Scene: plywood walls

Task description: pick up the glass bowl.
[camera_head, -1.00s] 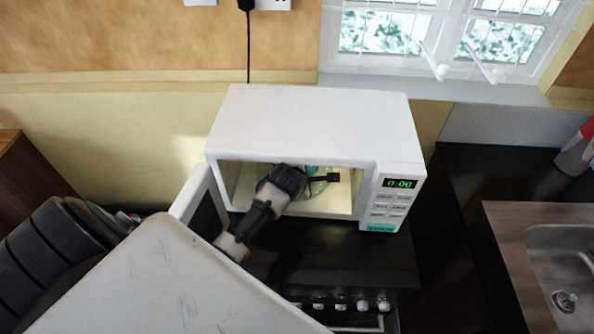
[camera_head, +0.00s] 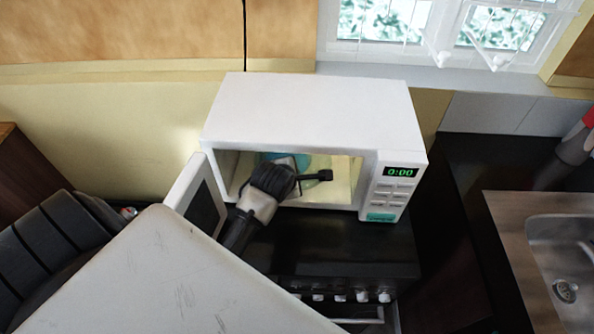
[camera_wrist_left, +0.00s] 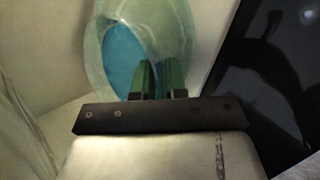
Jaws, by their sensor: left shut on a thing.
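The glass bowl (camera_wrist_left: 175,35) is pale green and see-through with a blue area inside it; it is tilted in the left wrist view. In the head view a strip of the bowl (camera_head: 319,163) shows inside the open microwave (camera_head: 312,112), largely hidden by my left wrist. My left gripper (camera_wrist_left: 159,78) is shut on the bowl's near rim, its two green-padded fingers close together there. In the head view my left gripper (camera_head: 327,176) reaches in through the microwave's opening. My right gripper is not in view.
The microwave door (camera_head: 196,199) stands open at the left, close beside my left arm. The control panel (camera_head: 393,192) borders the opening on the right. A dark counter (camera_head: 480,165) and a sink (camera_head: 560,255) lie to the right, a window behind.

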